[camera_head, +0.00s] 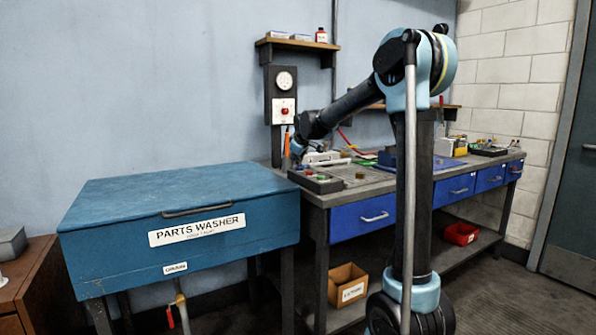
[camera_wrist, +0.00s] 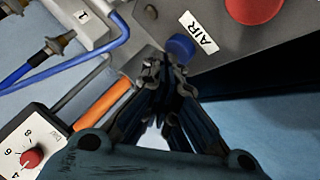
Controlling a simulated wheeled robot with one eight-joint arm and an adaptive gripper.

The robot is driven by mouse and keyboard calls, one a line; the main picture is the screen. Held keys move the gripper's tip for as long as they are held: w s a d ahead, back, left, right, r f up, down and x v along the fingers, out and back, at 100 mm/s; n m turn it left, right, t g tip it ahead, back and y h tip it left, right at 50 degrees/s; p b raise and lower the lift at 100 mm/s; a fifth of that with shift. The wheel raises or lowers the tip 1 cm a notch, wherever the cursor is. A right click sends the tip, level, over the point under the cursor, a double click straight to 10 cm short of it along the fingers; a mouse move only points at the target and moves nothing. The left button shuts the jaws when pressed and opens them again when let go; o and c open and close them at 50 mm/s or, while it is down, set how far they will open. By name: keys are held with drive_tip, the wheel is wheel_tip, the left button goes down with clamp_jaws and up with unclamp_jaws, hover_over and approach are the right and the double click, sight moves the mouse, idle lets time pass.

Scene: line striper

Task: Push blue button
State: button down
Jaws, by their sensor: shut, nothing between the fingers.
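The blue button (camera_wrist: 181,47) is a small round cap on a grey panel (camera_wrist: 208,78), beside a white label reading "AIR" (camera_wrist: 199,33). My gripper (camera_wrist: 165,72) is shut and empty in the wrist view. Its fingertips are just below the blue button in the picture, very close to it; whether they touch it I cannot tell. In the head view my gripper (camera_head: 297,148) is small, at the end of the arm near the left end of the workbench. I cannot make out the blue button in that view.
A larger red button (camera_wrist: 252,8) is on the same panel. An orange cylinder (camera_wrist: 103,103), blue hoses and a white box with a red knob (camera_wrist: 32,158) lie left of the fingers. The blue parts washer (camera_head: 180,210) stands left of the workbench (camera_head: 345,196).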

drive_tip(key=shift+r, duration=0.65)
wheel_tip(320, 180, up, 6)
idle(0.6)
drive_tip(key=shift+d, duration=0.1)
